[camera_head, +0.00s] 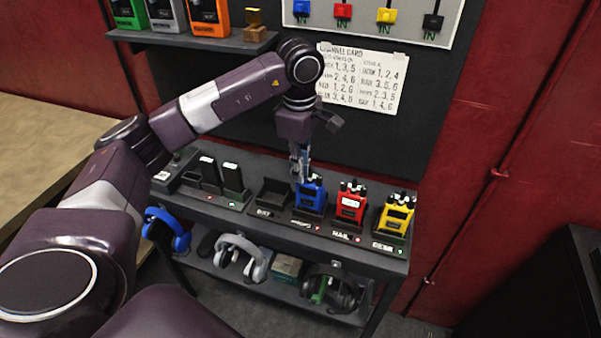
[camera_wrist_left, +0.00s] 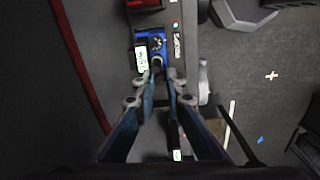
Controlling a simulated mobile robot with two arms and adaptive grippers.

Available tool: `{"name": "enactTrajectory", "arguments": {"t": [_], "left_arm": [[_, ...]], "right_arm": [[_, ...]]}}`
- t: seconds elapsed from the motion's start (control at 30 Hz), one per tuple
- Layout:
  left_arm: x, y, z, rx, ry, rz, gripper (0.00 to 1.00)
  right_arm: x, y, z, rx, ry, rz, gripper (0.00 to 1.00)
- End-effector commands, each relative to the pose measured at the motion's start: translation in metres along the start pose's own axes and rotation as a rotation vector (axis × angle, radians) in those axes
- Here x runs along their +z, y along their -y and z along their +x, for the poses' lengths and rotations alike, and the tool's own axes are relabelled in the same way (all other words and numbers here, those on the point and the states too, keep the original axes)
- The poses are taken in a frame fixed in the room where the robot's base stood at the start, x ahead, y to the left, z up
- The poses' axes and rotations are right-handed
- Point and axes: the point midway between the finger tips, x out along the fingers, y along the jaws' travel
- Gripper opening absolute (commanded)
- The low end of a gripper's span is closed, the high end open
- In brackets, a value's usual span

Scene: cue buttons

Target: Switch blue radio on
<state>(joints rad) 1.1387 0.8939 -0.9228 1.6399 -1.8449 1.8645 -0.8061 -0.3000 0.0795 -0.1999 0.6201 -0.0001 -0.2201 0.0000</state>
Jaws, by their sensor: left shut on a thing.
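The blue radio (camera_head: 312,196) stands upright in a dock on the top shelf of the rack, left of the red radio (camera_head: 351,204) and the yellow radio (camera_head: 397,216). In the left wrist view the blue radio (camera_wrist_left: 150,40) shows from above, with a pale, lit-looking display facing left. My left gripper (camera_head: 300,175) is at the top of the blue radio. In the wrist view its fingertips (camera_wrist_left: 160,76) close around a dark knob at the radio's top edge; the fingers partly hide it. My right gripper is not in view.
An empty dock (camera_head: 272,197) sits left of the blue radio, with dark handsets (camera_head: 232,176) farther left. A printed channel card (camera_head: 362,80) and a panel of coloured switches (camera_head: 342,12) are on the wall behind.

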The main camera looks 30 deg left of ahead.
Motion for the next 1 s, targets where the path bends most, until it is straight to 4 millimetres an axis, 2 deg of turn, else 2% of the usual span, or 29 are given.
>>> {"name": "enactTrajectory", "arguments": {"t": [0.1,0.4,0.97,1.0], "left_arm": [[0.000,0.000,0.002,0.001,0.002,0.075,0.00],[0.000,0.000,0.000,0.001,0.006,0.210,0.00],[0.000,0.000,-0.001,0.001,0.007,0.244,0.00],[0.000,0.000,-0.001,0.001,0.007,0.244,0.15]], "right_arm": [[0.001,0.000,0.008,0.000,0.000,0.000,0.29],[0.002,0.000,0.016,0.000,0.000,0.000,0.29],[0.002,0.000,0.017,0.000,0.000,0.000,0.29],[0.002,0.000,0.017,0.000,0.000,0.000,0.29]]}}
